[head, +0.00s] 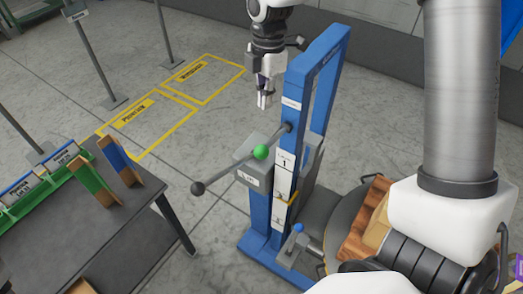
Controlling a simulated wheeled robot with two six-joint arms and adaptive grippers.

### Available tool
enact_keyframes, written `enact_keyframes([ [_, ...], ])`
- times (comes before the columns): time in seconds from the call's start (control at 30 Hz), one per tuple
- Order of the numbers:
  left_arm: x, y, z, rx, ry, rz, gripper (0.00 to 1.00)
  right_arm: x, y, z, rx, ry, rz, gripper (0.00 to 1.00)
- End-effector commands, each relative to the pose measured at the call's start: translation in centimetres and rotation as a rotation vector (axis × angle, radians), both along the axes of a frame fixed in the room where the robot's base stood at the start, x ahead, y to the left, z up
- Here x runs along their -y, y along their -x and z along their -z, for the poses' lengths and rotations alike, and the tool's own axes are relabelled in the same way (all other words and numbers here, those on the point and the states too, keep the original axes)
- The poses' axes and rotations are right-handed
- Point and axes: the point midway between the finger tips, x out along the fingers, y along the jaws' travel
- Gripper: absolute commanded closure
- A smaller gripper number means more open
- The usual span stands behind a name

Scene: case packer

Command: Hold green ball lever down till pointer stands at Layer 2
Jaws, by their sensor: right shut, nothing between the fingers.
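The green ball (261,152) sits above a grey box (252,177) on the side of a blue post (288,110). A grey rod with a black ball (197,188) at its end passes close by it. A white scale strip (284,164) on the post shows a 1 near its top; the lower marks are too small to read surely. A small yellow mark, perhaps the pointer (292,201), shows beside the lower part of the strip. My right gripper (264,100) is shut and empty, pointing down above the green ball, apart from it. My left gripper is out of view.
A blue ball lever (298,228) stands at the post's foot. A dark table (130,238) at left carries green and blue dividers. Brown stacked pieces (368,218) are at right, partly behind my arm. Yellow-marked floor areas (150,118) behind are clear.

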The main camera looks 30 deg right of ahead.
Motion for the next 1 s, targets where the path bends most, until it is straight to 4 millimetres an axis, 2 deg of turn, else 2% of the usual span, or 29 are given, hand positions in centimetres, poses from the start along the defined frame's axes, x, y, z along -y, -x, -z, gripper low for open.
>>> enact_keyframes([
  [0.1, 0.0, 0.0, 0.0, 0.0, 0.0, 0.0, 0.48, -0.2, 0.1, 0.2, -0.024, 0.014, 0.361, 1.0],
  [0.5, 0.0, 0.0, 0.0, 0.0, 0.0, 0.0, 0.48, -1.2, 0.8, 1.3, -0.123, 0.069, 1.615, 1.0],
  [0.7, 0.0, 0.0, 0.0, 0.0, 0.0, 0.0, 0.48, -1.8, 1.5, 2.0, -0.172, 0.102, 2.174, 1.0],
  [0.87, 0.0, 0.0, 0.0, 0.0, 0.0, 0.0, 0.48, -2.3, 2.3, 2.5, -0.192, 0.13, 2.411, 1.0],
  [1.0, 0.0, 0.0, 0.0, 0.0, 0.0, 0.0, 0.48, -2.6, 2.8, 2.9, -0.186, 0.152, 2.402, 1.0],
])
